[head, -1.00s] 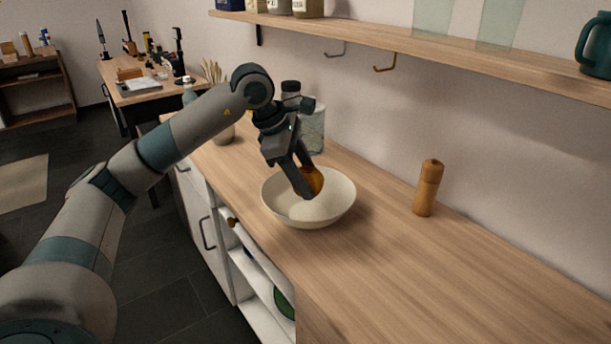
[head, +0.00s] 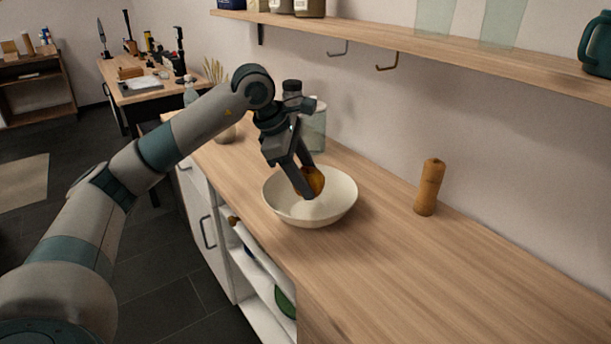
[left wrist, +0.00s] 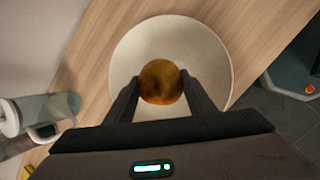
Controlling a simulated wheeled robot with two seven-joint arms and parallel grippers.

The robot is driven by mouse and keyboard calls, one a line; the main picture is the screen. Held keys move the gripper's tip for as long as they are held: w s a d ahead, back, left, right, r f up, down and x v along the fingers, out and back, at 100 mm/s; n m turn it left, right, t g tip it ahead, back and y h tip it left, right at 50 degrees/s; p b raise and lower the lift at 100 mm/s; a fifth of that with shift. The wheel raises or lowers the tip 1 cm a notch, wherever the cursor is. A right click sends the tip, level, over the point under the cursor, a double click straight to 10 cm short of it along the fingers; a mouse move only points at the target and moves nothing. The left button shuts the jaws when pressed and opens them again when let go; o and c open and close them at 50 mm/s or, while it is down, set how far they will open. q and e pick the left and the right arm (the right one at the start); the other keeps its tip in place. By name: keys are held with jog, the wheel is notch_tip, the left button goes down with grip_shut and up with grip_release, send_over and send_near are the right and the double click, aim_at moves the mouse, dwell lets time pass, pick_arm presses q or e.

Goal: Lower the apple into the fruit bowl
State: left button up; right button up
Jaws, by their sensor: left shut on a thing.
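The apple (head: 314,181) is orange-brown and sits between the fingers of my left gripper (head: 310,188). In the left wrist view the apple (left wrist: 161,82) shows yellow and red, with a finger on each side of it. My left gripper (left wrist: 161,92) is shut on it. The fruit bowl (head: 340,205) is cream-coloured and wide, and stands on the wooden counter. The apple is over the inside of the bowl, around rim height; whether it touches the bowl is hard to tell. The bowl (left wrist: 130,60) surrounds the apple in the left wrist view. My right gripper is out of view.
A wooden pepper mill (head: 429,187) stands to the right of the bowl. A glass jar (head: 316,130) and a pot with stalks (head: 224,130) stand behind it. A shelf with hooks (head: 387,62) runs along the wall above. The counter's right front part is clear.

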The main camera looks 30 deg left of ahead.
pick_arm(q)
jog(key=shift+f, duration=0.35)
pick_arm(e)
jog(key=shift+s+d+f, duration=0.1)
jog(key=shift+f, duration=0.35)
pick_arm(q)
jog(key=o, duration=1.2)
jog(key=shift+o, duration=0.2)
jog(key=shift+w+d, duration=0.2)
jog(key=shift+w, duration=0.05)
jog(key=shift+s+a, duration=0.1)
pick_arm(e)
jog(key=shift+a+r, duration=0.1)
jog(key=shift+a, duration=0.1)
pick_arm(q)
jog(key=shift+r, duration=0.15)
